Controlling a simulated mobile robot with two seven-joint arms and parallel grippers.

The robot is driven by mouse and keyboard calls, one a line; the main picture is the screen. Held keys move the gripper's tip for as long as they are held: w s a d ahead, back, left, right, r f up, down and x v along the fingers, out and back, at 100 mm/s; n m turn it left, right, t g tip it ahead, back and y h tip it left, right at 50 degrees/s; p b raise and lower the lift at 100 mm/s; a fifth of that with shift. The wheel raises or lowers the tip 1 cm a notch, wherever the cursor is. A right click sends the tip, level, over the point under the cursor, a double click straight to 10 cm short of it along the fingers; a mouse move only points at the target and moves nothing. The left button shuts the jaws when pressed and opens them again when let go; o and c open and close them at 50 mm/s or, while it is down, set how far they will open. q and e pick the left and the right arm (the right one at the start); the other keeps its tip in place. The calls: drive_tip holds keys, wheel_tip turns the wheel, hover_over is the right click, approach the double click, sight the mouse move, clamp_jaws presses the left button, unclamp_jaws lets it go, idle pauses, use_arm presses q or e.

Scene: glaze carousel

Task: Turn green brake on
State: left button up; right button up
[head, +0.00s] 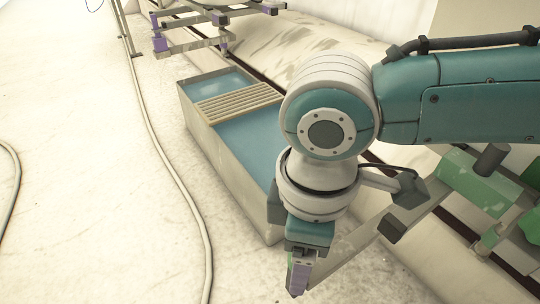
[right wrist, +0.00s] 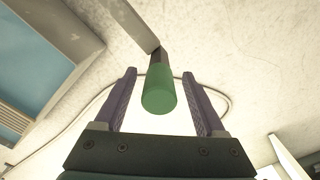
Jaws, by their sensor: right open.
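The green brake's handle (right wrist: 158,92) is a green cylinder on a flat grey metal lever (right wrist: 136,24). In the right wrist view it stands between the two purple fingers of my right gripper (right wrist: 159,74), with visible gaps on both sides. The gripper is open. In the head view my right gripper (head: 299,277) points down at the near end of the lever (head: 345,247), and the handle is mostly hidden behind it. My left gripper is not in view.
A long tank (head: 236,186) of blue liquid with a slatted rack (head: 238,103) stands just left of my arm. Green machine parts (head: 474,184) lie at the right. A hose (head: 165,160) runs along the pale floor, which is otherwise open at left.

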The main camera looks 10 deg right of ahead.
drive_tip(key=shift+f, duration=0.15)
drive_tip(key=shift+c, duration=0.4)
clamp_jaws()
idle(1.0)
